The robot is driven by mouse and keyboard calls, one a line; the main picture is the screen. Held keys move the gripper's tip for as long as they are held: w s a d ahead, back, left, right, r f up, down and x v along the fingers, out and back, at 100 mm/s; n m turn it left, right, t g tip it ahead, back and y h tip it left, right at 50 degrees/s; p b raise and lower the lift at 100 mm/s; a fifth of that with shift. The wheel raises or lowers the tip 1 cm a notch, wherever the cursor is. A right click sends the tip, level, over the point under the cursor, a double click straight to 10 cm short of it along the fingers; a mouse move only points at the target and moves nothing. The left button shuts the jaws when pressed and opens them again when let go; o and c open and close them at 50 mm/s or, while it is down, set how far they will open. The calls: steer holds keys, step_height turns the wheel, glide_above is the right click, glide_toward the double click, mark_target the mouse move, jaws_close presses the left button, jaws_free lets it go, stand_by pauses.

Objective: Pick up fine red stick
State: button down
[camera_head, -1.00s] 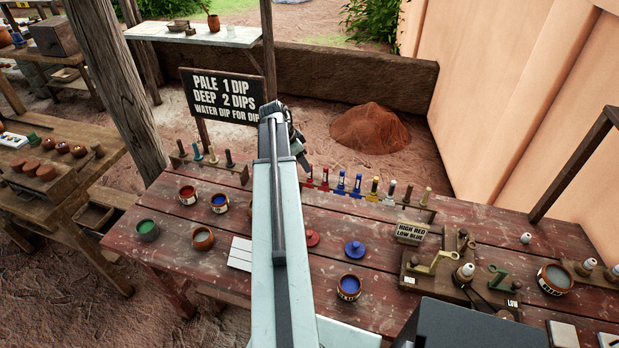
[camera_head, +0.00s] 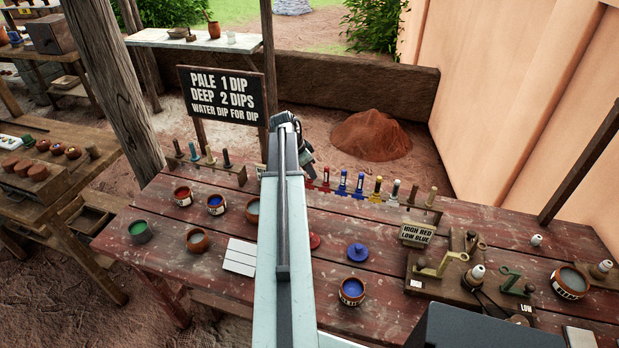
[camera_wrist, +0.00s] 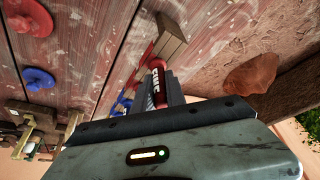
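Two red-handled sticks stand in the long rack (camera_head: 372,190) at the back of the red table; the left one (camera_head: 310,177) is beside my arm and the other red one (camera_head: 326,177) is just right of it. In the wrist view a red stick with a white-lettered label (camera_wrist: 158,84) lies in line with my gripper (camera_wrist: 160,96), close to its fingers; the lettering is hard to read. Whether the fingers touch it is unclear. In the head view my gripper (camera_head: 305,150) is at the rack's left end, its fingertips mostly hidden by my arm.
Blue sticks (camera_head: 350,182) stand to the right in the same rack. A shorter rack (camera_head: 229,173) with several sticks is left of my arm. A dip sign (camera_head: 222,95) stands behind it. Paint pots, a blue lid (camera_head: 357,251) and a white tile (camera_head: 240,256) lie nearer.

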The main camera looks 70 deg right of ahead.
stand_by(0.3)
step_height(320, 180, up, 10)
steer(key=p, duration=1)
steer(key=shift+r, duration=0.15)
